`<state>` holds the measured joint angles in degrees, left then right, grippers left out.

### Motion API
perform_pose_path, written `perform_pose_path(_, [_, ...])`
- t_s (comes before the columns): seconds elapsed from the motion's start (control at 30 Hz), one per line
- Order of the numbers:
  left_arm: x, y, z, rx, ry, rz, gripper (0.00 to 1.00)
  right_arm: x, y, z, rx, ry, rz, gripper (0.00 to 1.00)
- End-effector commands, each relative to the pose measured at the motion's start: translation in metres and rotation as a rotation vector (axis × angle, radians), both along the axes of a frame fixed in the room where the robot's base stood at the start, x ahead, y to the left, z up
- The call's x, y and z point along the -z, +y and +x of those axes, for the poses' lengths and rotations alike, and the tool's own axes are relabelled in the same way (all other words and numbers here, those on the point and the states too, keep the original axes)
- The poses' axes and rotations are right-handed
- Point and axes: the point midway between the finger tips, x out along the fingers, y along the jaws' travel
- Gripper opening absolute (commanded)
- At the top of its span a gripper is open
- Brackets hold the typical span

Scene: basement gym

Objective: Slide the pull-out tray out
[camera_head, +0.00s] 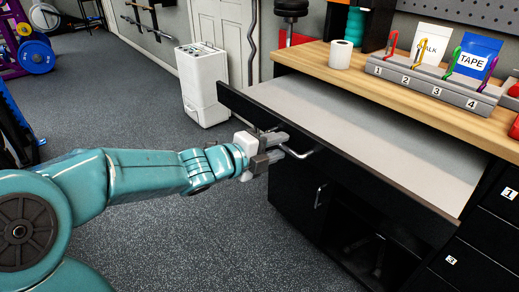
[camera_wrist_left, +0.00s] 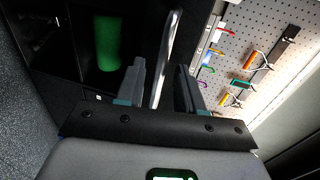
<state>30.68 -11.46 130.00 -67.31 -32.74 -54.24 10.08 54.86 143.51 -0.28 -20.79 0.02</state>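The pull-out tray (camera_head: 365,130), with a grey top and a dark front edge, stands partly out from under the wooden bench top. Its metal bar handle (camera_head: 312,152) is on the front panel, near the left end. My left gripper (camera_head: 280,148) is at this handle, with its fingers pointing at the tray front. In the left wrist view, the handle (camera_wrist_left: 168,50) stands between the two fingers of the gripper (camera_wrist_left: 160,88). Gaps show beside the handle, so the gripper looks open around it. My right gripper is not in view.
The bench top (camera_head: 300,58) holds a white roll (camera_head: 341,54) and a numbered rack (camera_head: 430,82) with coloured clips. A cabinet door with its own handle (camera_head: 320,195) is below the tray. The floor in front is clear.

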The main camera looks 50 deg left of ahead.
Motion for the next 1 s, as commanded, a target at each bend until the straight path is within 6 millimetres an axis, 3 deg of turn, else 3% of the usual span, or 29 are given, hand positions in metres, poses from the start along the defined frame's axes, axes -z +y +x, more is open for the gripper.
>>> perform_pose_path(0.17, [-0.011, 0.005, -0.032, -0.008, 0.000, 0.003, 0.37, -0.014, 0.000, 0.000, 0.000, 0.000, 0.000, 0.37])
perform_pose_path(0.33, [-0.020, 0.008, -0.077, -0.011, 0.003, 0.003, 0.37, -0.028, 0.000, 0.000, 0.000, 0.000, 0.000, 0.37])
perform_pose_path(0.6, [-0.028, 0.011, -0.128, -0.009, 0.003, 0.002, 0.37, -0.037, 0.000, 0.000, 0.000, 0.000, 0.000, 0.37])
perform_pose_path(0.8, [-0.031, 0.012, -0.148, -0.005, 0.002, 0.001, 0.37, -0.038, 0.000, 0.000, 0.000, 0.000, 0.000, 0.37])
perform_pose_path(1.0, [-0.033, 0.012, -0.155, 0.000, 0.001, -0.001, 0.37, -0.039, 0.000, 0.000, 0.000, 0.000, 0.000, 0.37])
